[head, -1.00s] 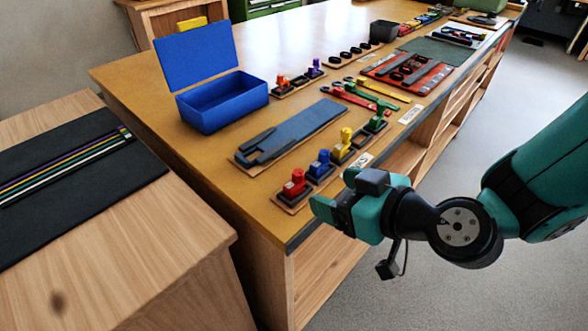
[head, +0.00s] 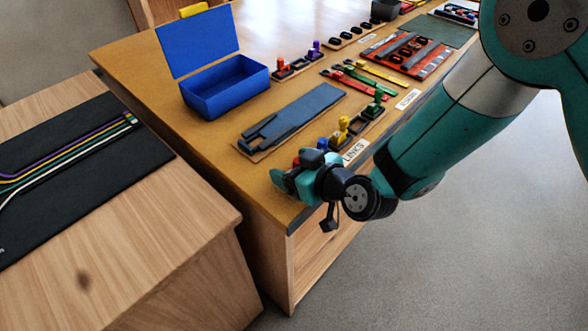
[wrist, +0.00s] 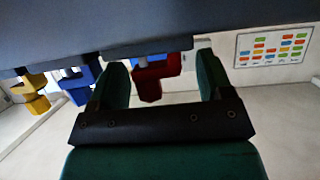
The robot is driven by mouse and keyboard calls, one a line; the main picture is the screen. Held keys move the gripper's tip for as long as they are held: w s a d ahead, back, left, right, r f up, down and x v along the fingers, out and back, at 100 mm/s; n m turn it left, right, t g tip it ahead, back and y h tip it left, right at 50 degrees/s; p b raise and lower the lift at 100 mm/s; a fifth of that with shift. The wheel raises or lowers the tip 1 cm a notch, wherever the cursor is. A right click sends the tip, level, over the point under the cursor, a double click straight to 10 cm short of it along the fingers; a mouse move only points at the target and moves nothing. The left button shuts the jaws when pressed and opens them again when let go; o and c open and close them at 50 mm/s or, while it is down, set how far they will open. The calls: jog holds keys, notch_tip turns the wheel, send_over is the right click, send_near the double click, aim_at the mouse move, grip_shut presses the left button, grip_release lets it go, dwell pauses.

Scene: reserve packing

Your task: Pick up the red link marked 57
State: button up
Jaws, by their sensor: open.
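The red link (head: 296,161) stands at the near end of the links row on the long table, mostly hidden by my gripper (head: 281,181) in the head view. In the wrist view, which looks upside down, the red link (wrist: 152,82) appears in the gap between the two green fingers of my gripper (wrist: 163,83). The gripper is open. I cannot tell whether either finger touches the link. The marking 57 is not legible.
A blue link (head: 322,144) and a yellow link (head: 343,129) stand beside the red one, with a green one beyond. A "LINKS" label (head: 355,151) lies near the table edge. A slate-blue tray (head: 292,117) and an open blue box (head: 226,88) are behind.

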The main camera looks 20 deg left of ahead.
jog(key=shift+c, duration=0.2)
jog(key=c, duration=1)
jog(key=shift+r, duration=0.1)
jog(key=shift+c, duration=0.2)
